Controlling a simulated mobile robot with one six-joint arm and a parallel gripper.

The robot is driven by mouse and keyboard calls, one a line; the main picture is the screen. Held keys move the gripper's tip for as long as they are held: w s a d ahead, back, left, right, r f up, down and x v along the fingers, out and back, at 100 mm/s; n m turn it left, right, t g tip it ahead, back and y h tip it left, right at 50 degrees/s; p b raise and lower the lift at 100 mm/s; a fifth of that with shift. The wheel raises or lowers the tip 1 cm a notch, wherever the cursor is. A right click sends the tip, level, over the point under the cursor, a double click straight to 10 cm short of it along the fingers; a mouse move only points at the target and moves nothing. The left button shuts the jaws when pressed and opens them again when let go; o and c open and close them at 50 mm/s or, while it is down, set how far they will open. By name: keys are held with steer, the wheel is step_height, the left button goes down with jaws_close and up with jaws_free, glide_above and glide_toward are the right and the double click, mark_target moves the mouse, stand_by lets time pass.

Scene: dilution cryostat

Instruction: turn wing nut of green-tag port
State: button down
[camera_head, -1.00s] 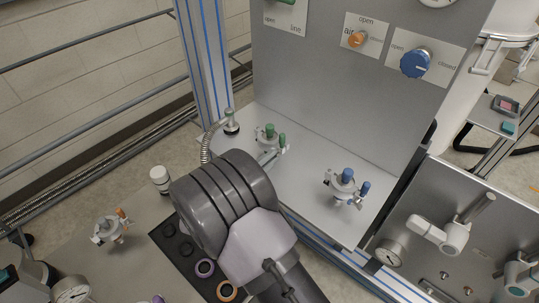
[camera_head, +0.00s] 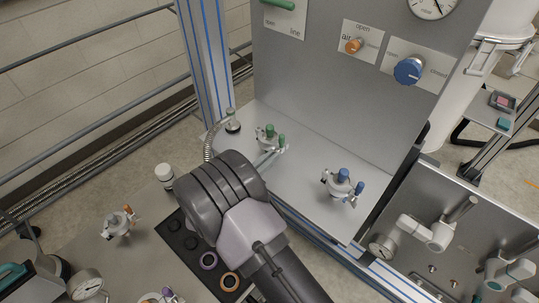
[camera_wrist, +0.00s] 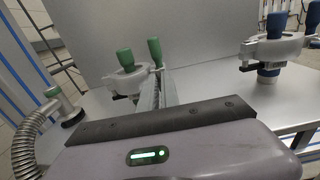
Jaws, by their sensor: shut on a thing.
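The green-tag port (camera_head: 266,134) stands on the grey shelf, with a green cap and a green tag on its clamp. It also shows in the wrist view (camera_wrist: 126,72), its green tag (camera_wrist: 155,52) upright just beyond my fingers. My gripper (camera_wrist: 158,80) reaches the tag side of the clamp and is shut on the wing nut, which is mostly hidden between and behind the fingers. In the head view my gripper (camera_head: 272,155) comes to the port from the front, partly covered by my own wrist.
The blue-tag port (camera_head: 341,183) stands to the right on the same shelf. A flexible metal hose (camera_wrist: 28,145) with its fitting is close at the left. An upright panel (camera_head: 330,95) with knobs rises behind. An orange-tag port (camera_head: 119,222) is at the lower left.

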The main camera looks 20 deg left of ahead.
steer(key=n+p, duration=0.1)
steer(key=n, duration=0.4)
steer(key=shift+n+p, duration=0.3)
steer(key=shift+p, duration=0.1)
steer(key=n+p, duration=0.1)
steer(key=n, duration=0.4)
steer(key=n+p, duration=0.1)
steer(key=n, duration=0.2)
steer(key=shift+n, duration=0.4)
steer(key=shift+n+p, duration=0.35)
steer(key=shift+n, duration=1.45)
steer(key=c, duration=1.6)
jaws_free()
